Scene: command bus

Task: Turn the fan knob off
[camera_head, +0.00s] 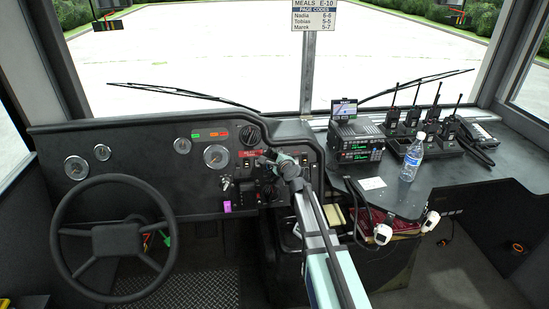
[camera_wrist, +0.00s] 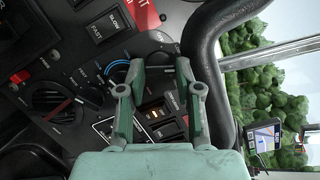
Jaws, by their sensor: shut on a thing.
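My gripper (camera_head: 272,161) is at the right part of the dashboard panel, at the end of my arm. In the wrist view, its two green fingers (camera_wrist: 158,66) point at the panel and are shut on a small dark knob (camera_wrist: 160,58) between the tips. I take this to be the fan knob, but no label on it can be read and the fingers partly hide it. Its set position cannot be told. Beside the left finger is a dial with a blue arc (camera_wrist: 118,63). In the head view, my gripper hides the knob.
The steering wheel (camera_head: 117,239) is to the left. Radios (camera_head: 356,138), a water bottle (camera_head: 412,158) and several handheld radios (camera_head: 438,125) stand on the right console. A thick dark edge (camera_wrist: 206,75) borders the panel.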

